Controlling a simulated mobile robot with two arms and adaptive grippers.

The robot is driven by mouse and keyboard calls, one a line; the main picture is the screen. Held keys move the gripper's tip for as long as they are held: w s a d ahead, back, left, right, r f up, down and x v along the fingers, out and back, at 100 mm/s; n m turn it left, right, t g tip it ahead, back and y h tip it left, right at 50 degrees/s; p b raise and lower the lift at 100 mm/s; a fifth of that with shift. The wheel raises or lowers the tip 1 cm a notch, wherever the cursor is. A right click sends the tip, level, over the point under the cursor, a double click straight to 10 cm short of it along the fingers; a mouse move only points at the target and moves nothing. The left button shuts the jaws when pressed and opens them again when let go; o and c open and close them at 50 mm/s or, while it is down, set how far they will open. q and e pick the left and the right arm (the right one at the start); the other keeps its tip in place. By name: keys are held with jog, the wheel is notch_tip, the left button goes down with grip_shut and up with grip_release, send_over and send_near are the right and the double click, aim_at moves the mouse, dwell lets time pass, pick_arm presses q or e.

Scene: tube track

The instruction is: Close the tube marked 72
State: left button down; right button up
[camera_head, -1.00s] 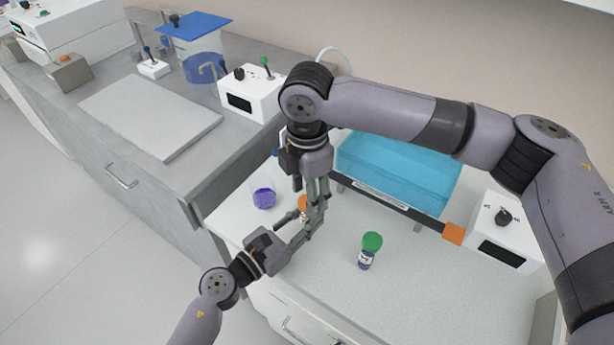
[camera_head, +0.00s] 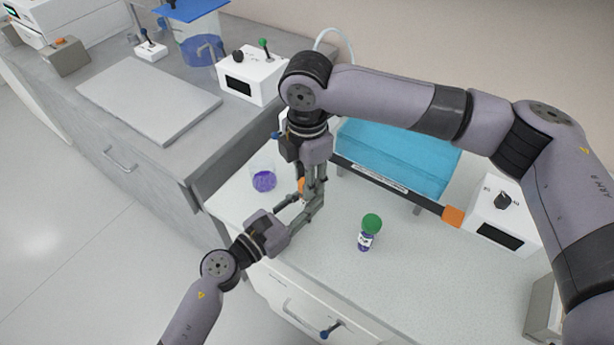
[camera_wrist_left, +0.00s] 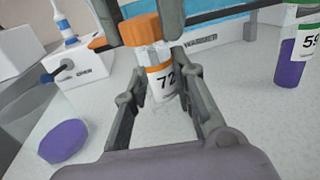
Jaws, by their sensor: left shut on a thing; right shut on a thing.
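The tube marked 72 (camera_wrist_left: 163,80) stands nearly upright in the left wrist view, with an orange cap (camera_wrist_left: 140,28) at its top. My left gripper (camera_head: 299,207) comes in from the side and is shut on the tube's body. My right gripper (camera_head: 310,192) comes down from above and is shut on the orange cap, its fingers at either side of it. In the head view the fingers hide most of the tube, and only a bit of orange (camera_head: 301,185) shows. Whether the cap is fully seated I cannot tell.
A green-capped tube (camera_head: 366,235), marked 59 in the left wrist view (camera_wrist_left: 305,42), stands to the right. A clear beaker with purple contents (camera_head: 264,181) stands to the left. The front worktop is clear.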

grip_shut()
jog(key=m, duration=0.8)
jog(key=shift+m, duration=0.4)
jog(key=o, duration=0.9)
grip_release()
jog(key=shift+o, duration=0.2)
jog(key=shift+r, duration=0.1)
jog(key=shift+r, duration=2.15)
